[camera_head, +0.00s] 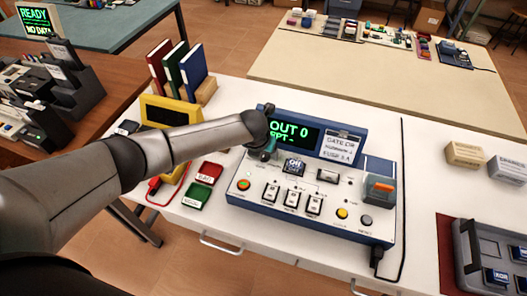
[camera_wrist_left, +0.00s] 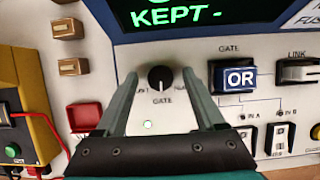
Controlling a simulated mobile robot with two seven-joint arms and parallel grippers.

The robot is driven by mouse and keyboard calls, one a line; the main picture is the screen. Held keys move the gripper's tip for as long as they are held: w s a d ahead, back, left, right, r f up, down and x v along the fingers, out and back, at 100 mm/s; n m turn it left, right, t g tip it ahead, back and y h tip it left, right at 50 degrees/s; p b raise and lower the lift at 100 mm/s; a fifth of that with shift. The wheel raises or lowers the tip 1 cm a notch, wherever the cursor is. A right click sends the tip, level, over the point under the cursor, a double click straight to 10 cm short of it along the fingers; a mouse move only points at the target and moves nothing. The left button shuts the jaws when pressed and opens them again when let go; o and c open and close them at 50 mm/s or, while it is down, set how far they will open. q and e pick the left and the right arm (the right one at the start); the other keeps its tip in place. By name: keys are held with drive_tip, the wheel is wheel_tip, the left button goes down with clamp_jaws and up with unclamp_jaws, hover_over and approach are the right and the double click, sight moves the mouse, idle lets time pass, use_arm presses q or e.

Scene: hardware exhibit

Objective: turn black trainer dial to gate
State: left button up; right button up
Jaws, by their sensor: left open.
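The black dial (camera_wrist_left: 161,79) is on the white panel of the trainer (camera_wrist_left: 145,55), with GATE printed below it. My left gripper (camera_wrist_left: 159,74) is open, with one finger on each side of the dial; a gap shows on both sides. In the head view the left gripper (camera_head: 268,152) is over the upper left of the trainer (camera_head: 350,205) and hides the dial. My right gripper is not in view.
An OR block (camera_wrist_left: 240,77) sits in the gate socket just right of the fingers. A yellow meter (camera_head: 165,113) and red and green boxes (camera_head: 210,172) stand left of the trainer. A black cable (camera_head: 402,180) runs along its right side.

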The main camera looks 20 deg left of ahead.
use_arm(q)
drive_tip(key=shift+s+r, duration=0.15)
drive_tip(key=shift+r, duration=0.35)
drive_tip(key=p+v, duration=0.3)
drive_tip(key=v, duration=1.1)
